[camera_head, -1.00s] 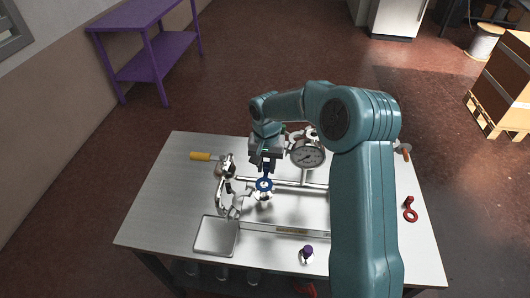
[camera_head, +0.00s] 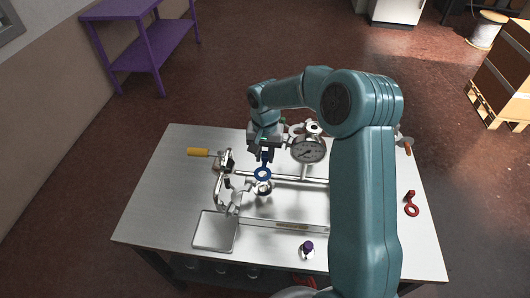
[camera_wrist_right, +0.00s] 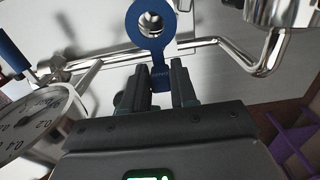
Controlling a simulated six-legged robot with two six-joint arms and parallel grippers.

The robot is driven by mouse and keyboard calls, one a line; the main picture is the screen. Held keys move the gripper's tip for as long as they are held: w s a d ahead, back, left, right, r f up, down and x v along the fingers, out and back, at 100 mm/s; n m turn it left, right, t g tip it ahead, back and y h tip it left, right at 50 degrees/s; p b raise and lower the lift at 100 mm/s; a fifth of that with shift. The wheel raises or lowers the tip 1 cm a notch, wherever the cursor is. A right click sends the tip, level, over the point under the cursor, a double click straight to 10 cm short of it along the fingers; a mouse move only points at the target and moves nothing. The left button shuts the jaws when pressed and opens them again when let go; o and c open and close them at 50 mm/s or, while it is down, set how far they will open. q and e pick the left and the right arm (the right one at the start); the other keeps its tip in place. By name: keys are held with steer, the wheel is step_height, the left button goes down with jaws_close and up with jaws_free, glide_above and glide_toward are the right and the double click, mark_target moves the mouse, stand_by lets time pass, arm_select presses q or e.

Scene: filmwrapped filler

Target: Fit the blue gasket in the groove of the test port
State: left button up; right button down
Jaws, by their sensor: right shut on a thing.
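The blue gasket (camera_head: 263,174) is a flat ring with a tab. My right gripper (camera_head: 265,155) is shut on the tab, and the ring hangs below the fingers. In the right wrist view the gasket (camera_wrist_right: 134,20) shows its ring ahead of the fingers of my right gripper (camera_wrist_right: 160,80), with shiny metal visible through its hole. The silver test port (camera_head: 264,189) is just below the ring in the head view. The gasket looks apart from it, though the gap is hard to judge. The groove cannot be made out. My left gripper is not in view.
A round pressure gauge (camera_head: 309,149) and chrome pipes (camera_head: 290,178) stand close to the right gripper. A metal tray (camera_head: 215,231), a yellow-handled tool (camera_head: 197,152), a purple-topped part (camera_head: 307,247) and a red ring-shaped part (camera_head: 411,204) lie around. The table's left side is mostly clear.

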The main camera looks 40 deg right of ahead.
mark_target(265, 162)
steer(key=shift+s+a+f+b, duration=0.1)
steer(key=shift+s+f+b, duration=0.1)
steer(key=shift+f+b, duration=0.35)
steer(key=shift+w+f+b, duration=0.1)
steer(key=shift+f+b, duration=0.6)
steer(key=shift+f, duration=0.25)
steer(key=shift+f+b, duration=0.55)
steer(key=shift+f, duration=0.2)
steer(key=shift+r, duration=0.1)
steer(key=shift+b, duration=0.3)
